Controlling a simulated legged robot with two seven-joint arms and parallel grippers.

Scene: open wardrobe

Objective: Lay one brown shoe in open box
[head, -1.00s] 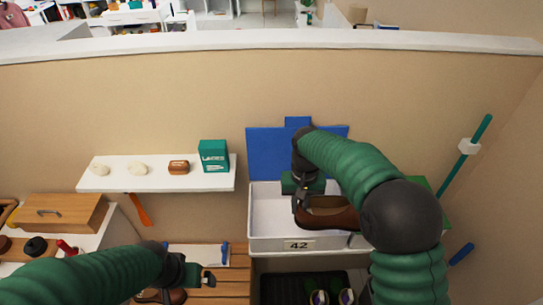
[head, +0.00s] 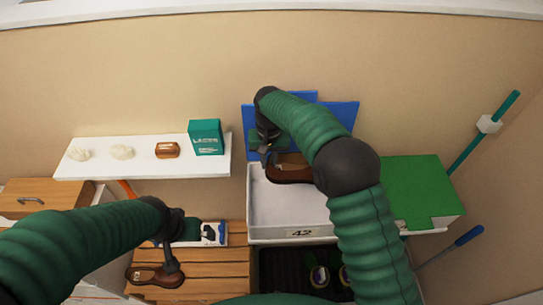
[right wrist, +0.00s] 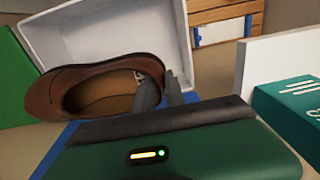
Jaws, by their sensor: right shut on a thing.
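My right gripper (head: 267,146) is shut on a brown shoe (head: 290,169) at the back of the open white box (head: 290,232) marked 42. In the right wrist view the shoe (right wrist: 98,88) overlaps the white box wall (right wrist: 110,28); whether it touches the box is unclear. The blue lid (head: 338,115) stands up behind the box. A second brown shoe (head: 150,276) lies on the wooden slats at lower left. My left gripper (head: 172,262) is at that shoe, fingers pointing down; I cannot tell whether they grip it.
A green box (head: 428,190) stands right of the white box. A white shelf (head: 110,172) at left holds a teal laces box (head: 205,137), a brush (head: 167,150) and two pale lumps. A dark tray (head: 285,275) is below the white box. A blue-handled rod (head: 468,236) is at right.

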